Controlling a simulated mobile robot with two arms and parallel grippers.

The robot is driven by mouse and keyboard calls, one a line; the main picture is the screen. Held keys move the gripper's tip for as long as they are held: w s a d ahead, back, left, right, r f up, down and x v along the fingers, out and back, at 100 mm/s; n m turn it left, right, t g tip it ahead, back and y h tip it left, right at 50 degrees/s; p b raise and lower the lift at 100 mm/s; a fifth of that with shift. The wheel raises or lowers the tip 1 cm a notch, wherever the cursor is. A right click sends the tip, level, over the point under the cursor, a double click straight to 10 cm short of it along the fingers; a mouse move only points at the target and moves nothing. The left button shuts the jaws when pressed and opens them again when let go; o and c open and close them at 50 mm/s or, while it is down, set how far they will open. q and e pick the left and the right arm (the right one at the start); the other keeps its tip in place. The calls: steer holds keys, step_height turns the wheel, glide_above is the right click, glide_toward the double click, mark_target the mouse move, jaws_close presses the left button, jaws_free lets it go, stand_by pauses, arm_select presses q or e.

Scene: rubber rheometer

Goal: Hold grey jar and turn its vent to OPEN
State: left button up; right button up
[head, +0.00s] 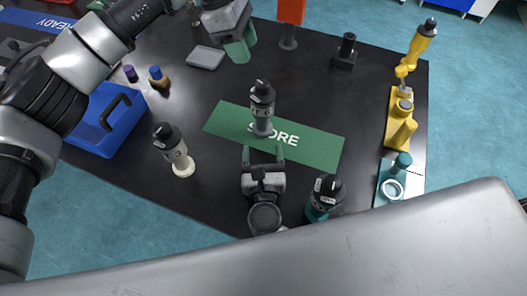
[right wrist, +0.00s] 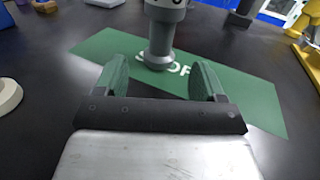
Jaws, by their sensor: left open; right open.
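The grey jar (head: 262,124), with a black upper part and a black knob on top, stands upright on the green STORE mat (head: 315,148). Its lettering and vent setting are too small to read. Its grey lower part shows in the right wrist view (right wrist: 159,50), where its top is cut off. My right gripper (head: 263,153) is open and empty, in front of the jar with its fingers pointing at it; they are not around it. In the right wrist view the gripper (right wrist: 160,82) has the jar beyond and between its fingers. My left gripper (head: 239,50) is open and empty, behind the jar.
A cream-based jar (head: 182,166) stands left of the mat and a teal-based jar (head: 316,212) near the front edge. A blue bin (head: 100,135) is at left. A yellow device (head: 398,115) is at right. A grey tray (head: 206,58) and black stand (head: 344,58) are behind.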

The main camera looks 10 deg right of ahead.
mark_target(263, 124)
steer(key=shift+w+d, duration=0.2)
steer(key=shift+w, duration=0.05)
steer(key=w, duration=0.3)
steer(key=w+d, duration=0.1)
steer(key=w, duration=0.2)
steer(key=w+d, duration=0.1)
steer(key=w, duration=0.3)
steer(key=shift+c, duration=0.5)
